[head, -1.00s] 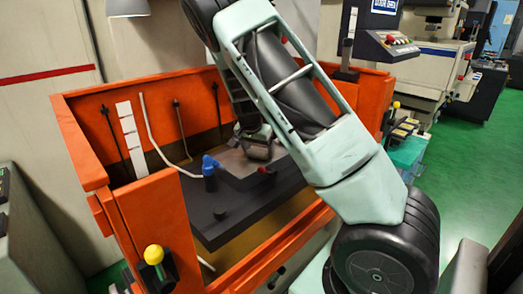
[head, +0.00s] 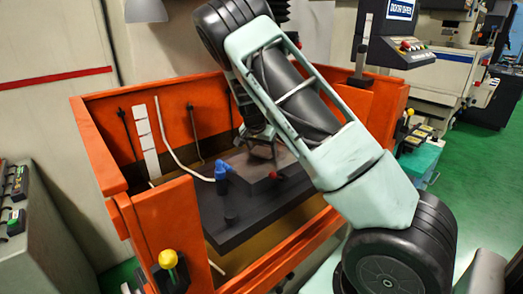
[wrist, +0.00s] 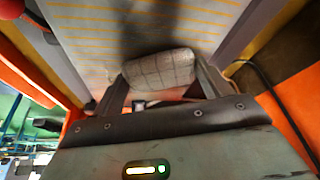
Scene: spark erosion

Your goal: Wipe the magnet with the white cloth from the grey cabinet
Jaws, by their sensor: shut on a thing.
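My gripper (wrist: 160,82) is shut on the white cloth (wrist: 158,70), a folded, light pad with a faint grid pattern between the two fingers. The magnet (wrist: 130,22) fills the upper middle of the wrist view as a grey surface with yellow-orange stripes. The cloth lies against or just above it; I cannot tell which. In the head view my gripper (head: 262,150) is low over the grey magnet block (head: 244,178) inside the orange tank. The cloth is hidden there by my gripper and arm.
The orange tank walls (head: 98,150) enclose the dark work table (head: 225,235). A blue valve (head: 221,175) and a red knob (head: 272,173) stand close to the gripper. A grey unit with buttons (head: 35,225) is at the left. Open green floor (head: 490,165) lies at the right.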

